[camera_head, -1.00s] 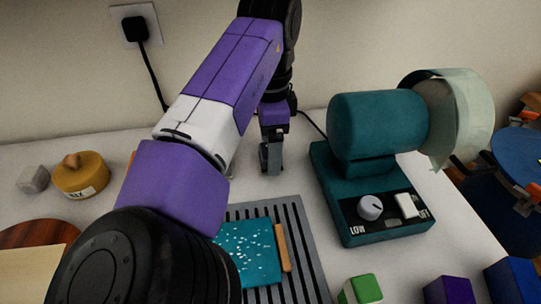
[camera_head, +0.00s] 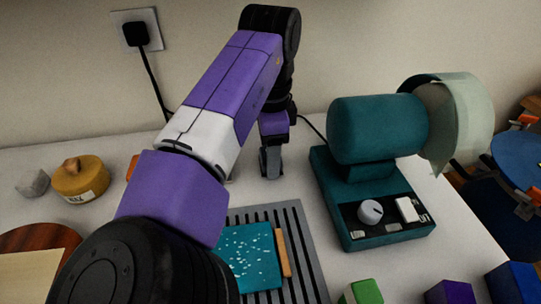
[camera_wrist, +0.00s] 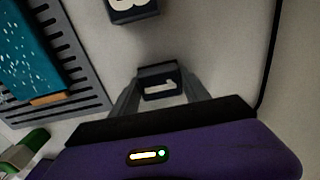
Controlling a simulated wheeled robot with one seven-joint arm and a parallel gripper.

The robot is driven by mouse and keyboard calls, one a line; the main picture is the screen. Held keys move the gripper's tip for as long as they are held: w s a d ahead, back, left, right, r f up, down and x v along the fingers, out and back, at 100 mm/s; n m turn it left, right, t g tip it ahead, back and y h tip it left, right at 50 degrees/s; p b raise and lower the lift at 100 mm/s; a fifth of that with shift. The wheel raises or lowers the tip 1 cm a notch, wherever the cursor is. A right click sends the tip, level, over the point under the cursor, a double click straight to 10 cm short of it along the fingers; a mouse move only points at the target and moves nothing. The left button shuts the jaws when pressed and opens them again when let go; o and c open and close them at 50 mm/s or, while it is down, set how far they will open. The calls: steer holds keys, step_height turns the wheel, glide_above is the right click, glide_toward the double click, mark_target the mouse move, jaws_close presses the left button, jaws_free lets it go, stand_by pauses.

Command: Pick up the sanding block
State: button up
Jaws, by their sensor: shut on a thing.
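My gripper (camera_wrist: 158,90) shows in the wrist view with its two grey fingers closed on a small dark block (camera_wrist: 158,72) with a pale mark on its face. I cannot tell from its look whether this is the sanding block. In the head view my gripper (camera_head: 270,162) points down over the back of the white table, left of the teal machine; the held block is not clear there. A second dark block (camera_wrist: 133,11) with a pale mark lies at the top edge of the wrist view, apart from my fingers.
The teal machine (camera_head: 375,130) stands close right. A grey slotted rack (camera_head: 300,250) bears a teal speckled slab (camera_head: 250,258). Green (camera_head: 362,292), purple (camera_head: 450,292) and blue (camera_head: 512,282) blocks stand at front right. A cord (camera_wrist: 270,55) runs along the wrist view's right side.

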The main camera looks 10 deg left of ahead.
steer(key=shift+s+r, duration=0.15)
steer(key=shift+r, duration=0.25)
step_height(320, 180, up, 6)
steer(key=shift+p, duration=0.5)
steer(key=s+d, duration=0.1)
steer(key=s, duration=0.5)
steer(key=s+d+p, duration=0.1)
steer(key=s+d, duration=0.1)
steer(key=s, duration=0.4)
steer(key=s+d, duration=0.2)
steer(key=s, duration=0.5)
steer(key=shift+d, duration=0.25)
steer(key=o, duration=0.7)
steer(key=shift+w, duration=0.1)
steer(key=c, duration=0.5)
